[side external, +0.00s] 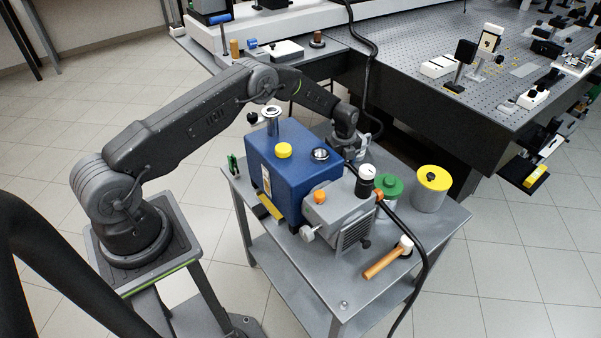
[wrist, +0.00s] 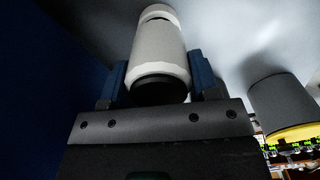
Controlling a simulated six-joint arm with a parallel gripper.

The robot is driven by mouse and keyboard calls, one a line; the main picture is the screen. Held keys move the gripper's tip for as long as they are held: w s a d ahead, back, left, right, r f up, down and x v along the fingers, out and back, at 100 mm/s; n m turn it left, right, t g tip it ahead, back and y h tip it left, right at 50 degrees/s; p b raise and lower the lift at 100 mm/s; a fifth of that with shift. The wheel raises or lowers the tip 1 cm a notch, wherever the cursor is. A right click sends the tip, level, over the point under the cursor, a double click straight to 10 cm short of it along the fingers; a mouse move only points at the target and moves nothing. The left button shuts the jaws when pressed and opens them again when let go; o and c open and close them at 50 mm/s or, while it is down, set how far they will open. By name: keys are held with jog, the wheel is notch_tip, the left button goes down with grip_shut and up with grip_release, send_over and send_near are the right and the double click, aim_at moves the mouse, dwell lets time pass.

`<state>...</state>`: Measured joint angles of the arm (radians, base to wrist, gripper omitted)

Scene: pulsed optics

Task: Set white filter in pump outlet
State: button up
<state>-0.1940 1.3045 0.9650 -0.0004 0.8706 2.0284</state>
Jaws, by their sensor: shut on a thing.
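The white filter (wrist: 158,48), a pale cylinder with a black end, sits between the two blue fingers of my gripper (wrist: 158,82) in the wrist view. The fingers are shut on it. In the side view, my wrist hangs behind the blue pump (side external: 290,172), low over the cart; the pump hides most of the gripper and filter. The pump stands on the cart with a yellow cap on top. A round metal-rimmed port (side external: 320,154) shows on its top right, empty as far as I can see. A taller metal flange (side external: 271,120) rises at its back left.
The grey cart top (side external: 330,285) also holds a mallet (side external: 388,258), a green-lidded container (side external: 388,187) and a grey can with a yellow lid (side external: 432,188). A black-and-white bottle-like part (side external: 366,177) and a black hose (side external: 421,262) are close to the pump's right.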

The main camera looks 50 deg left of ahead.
jog(key=shift+r, duration=2.8)
notch_tip(320, 180, up, 27)
send_over(321, 155)
notch_tip(321, 155, down, 5)
jog(key=shift+w+a+f, duration=0.1)
jog(key=shift+f, duration=0.15)
jog(key=shift+f, duration=2.7)
jog(key=shift+f, duration=0.85)
